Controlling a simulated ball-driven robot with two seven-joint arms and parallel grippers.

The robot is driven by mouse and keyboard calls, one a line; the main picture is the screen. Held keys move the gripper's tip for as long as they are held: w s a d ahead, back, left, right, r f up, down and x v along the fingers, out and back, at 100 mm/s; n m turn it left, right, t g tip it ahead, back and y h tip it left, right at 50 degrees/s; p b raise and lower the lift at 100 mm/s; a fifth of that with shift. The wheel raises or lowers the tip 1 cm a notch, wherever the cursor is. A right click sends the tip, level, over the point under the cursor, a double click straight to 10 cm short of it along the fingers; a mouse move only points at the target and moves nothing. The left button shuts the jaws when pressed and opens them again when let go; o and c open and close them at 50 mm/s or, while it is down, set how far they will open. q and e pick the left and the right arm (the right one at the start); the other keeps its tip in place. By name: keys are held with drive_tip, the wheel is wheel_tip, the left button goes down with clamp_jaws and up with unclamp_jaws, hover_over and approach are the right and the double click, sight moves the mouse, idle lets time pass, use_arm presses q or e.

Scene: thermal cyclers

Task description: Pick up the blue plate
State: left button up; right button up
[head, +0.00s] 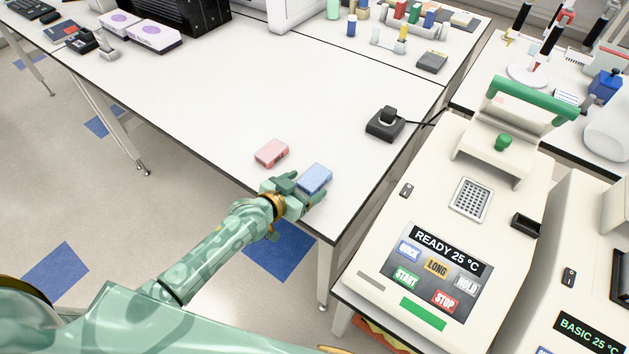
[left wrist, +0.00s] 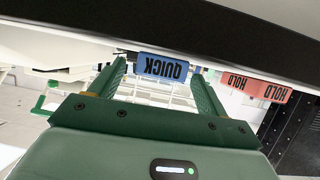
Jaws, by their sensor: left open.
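The blue plate (head: 314,178) lies on the white bench near its front corner. In the left wrist view the plate (left wrist: 163,67) appears upside down, its side marked QUICK. My left gripper (head: 303,188) is open at the plate's near side. In the wrist view the two fingers (left wrist: 160,75) stand to either side of the plate, with a gap visible on each side. How far the plate reaches between the fingers is hard to tell. My right gripper is not in view.
A red plate (head: 271,153) lies just left of the blue one; its HOLD label shows in the wrist view (left wrist: 255,86). A black device (head: 385,124) stands at the bench's right edge. The bench middle is clear.

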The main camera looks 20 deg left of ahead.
use_arm(q)
drive_tip(key=shift+w+d+f, duration=0.2)
drive_tip(key=shift+w+f, duration=0.05)
drive_tip(key=shift+w, duration=0.2)
drive_tip(key=shift+s, duration=0.1)
drive_tip(key=c, duration=1.1)
drive_tip(key=shift+o, duration=0.2)
drive_tip(key=shift+r, duration=0.1)
